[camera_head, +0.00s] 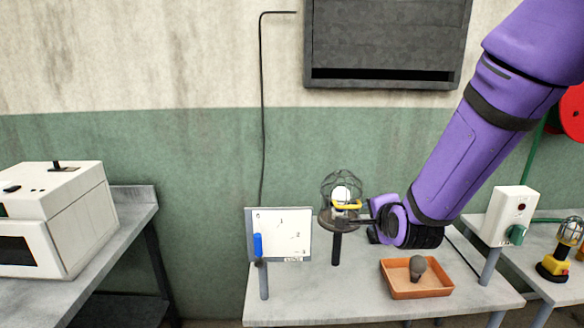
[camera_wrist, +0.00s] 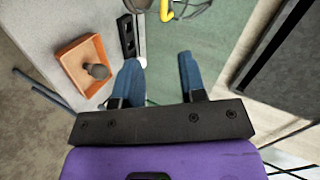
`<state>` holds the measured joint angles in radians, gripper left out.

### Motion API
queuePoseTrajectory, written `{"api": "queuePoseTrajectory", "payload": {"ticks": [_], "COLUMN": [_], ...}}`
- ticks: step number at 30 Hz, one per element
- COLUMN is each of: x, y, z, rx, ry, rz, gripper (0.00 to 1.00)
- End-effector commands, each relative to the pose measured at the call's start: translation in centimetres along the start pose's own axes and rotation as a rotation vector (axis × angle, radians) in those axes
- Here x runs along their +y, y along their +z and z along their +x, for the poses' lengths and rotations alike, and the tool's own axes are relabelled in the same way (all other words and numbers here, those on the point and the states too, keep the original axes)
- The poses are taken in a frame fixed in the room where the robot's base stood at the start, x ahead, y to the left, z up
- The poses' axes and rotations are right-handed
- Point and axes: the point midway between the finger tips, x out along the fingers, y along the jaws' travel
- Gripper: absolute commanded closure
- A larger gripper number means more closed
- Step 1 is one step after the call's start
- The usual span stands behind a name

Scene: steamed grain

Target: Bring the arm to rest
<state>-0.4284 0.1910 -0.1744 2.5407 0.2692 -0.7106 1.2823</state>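My purple arm reaches down from the upper right in the head view, with its wrist over the table behind the orange tray. In the wrist view my gripper (camera_wrist: 158,66) shows two blue fingers apart with nothing between them. A caged lamp (camera_head: 341,196) with a pale bulb and a yellow handle stands on a dark post, just left of my wrist in the head view. Its cage (camera_wrist: 190,8) shows at the top of the wrist view, beyond the fingertips. My fingers are hard to make out in the head view.
An orange tray (camera_head: 391,279) holding a dark grey bulb-shaped object (camera_head: 417,268) sits on the grey table (camera_head: 330,303). A white panel (camera_head: 285,222) with a blue slider stands left. A white switch box (camera_head: 510,215) and yellow lamp (camera_head: 557,262) are right. A white machine (camera_head: 65,215) stands far left.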

Motion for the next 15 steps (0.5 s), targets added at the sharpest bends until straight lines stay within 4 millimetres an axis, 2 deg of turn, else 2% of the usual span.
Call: {"api": "queuePoseTrajectory", "payload": {"ticks": [1,6,11,15], "x": [-0.8,-2.3,-3.2,-3.5], "y": [-0.6,-2.1,-3.4,-4.5], "z": [-1.0,-4.5,-8.4,-12.3], "rx": [-0.014,-0.083,-0.154,-0.218], "ry": [0.018,0.102,0.168,0.22], "rz": [-0.038,-0.209,-0.384,-0.548], "gripper": [0.62,0.62,0.62,0.62]}}
